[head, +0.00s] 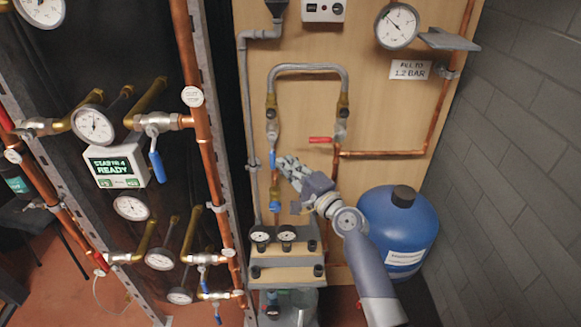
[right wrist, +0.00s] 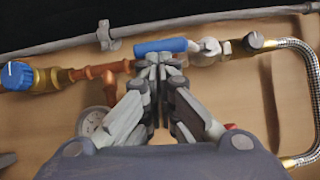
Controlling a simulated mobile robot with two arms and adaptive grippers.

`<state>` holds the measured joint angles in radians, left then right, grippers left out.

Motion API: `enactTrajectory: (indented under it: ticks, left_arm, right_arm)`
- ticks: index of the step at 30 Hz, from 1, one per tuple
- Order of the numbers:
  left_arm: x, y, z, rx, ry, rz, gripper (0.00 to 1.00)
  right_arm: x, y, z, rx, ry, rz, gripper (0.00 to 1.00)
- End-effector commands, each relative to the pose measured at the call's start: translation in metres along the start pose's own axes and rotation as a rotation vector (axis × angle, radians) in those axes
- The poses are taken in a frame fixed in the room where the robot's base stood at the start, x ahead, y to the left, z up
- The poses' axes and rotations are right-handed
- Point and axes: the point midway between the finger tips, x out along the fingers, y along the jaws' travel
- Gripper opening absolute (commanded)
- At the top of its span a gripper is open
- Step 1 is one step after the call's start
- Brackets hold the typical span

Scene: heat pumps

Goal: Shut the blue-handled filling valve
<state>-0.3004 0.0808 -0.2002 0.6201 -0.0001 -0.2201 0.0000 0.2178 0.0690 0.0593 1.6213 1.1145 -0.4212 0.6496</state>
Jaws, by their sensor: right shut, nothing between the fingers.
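The blue lever handle (head: 272,158) of the filling valve hangs down along its vertical pipe on the wooden board, below the left end of the braided hose. In the right wrist view the blue handle (right wrist: 160,46) lies along the pipe line, with the metal valve body (right wrist: 207,50) at its right end. My right gripper (head: 283,164) is shut and empty, just right of the handle. In the right wrist view its fingertips (right wrist: 159,60) meet at the handle's lower edge; I cannot tell if they touch it. My left gripper is out of view.
A red-handled valve (head: 320,140) sits right of the blue one, under the braided hose (head: 308,68). A pressure gauge (head: 397,25) hangs above a "fill to 1.2 bar" label (head: 410,70). A blue tank (head: 398,225) stands right of my arm. Copper pipes and other valves fill the left.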

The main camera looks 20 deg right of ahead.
Motion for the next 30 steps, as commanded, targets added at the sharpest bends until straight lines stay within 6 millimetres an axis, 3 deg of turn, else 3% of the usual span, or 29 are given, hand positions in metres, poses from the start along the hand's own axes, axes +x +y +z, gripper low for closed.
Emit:
enactTrajectory:
  ticks: [14, 30]
  left_arm:
    - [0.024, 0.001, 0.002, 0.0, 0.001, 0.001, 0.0]
    - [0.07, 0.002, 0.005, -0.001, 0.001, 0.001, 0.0]
  right_arm:
    - [0.004, 0.006, 0.006, 0.082, -0.002, -0.055, 0.0]
    - [0.016, 0.015, 0.025, 0.262, -0.003, -0.178, 0.0]
